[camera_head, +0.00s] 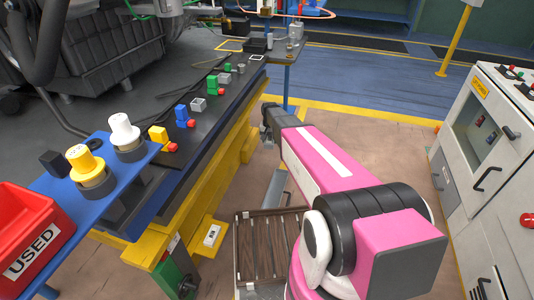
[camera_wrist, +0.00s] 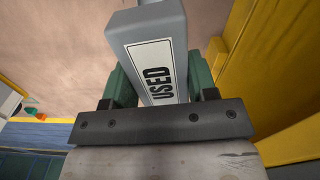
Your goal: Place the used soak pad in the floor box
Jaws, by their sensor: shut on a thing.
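My gripper (camera_wrist: 163,78) is shut on the soak pad (camera_wrist: 140,28), a grey block with a white label reading USED; its green fingers press both sides in the wrist view. In the head view my wrist end is beyond the pink arm, right of the yellow line frame, and the fingers are not clear. A slatted brown wooden box (camera_head: 266,250) stands on the floor nearer the camera, partly hidden by my arm. A grey piece (camera_head: 275,187) shows just beyond it; I cannot tell whether it is the pad. The box is not seen in the wrist view.
A red bin (camera_head: 32,238) labelled USED sits on a blue shelf (camera_head: 128,172) at left, near yellow-capped and white-capped containers. The yellow line frame (camera_head: 212,182) runs beside my arm; it also fills the wrist view's right side. A white cabinet (camera_head: 500,190) stands right. Brown floor lies between.

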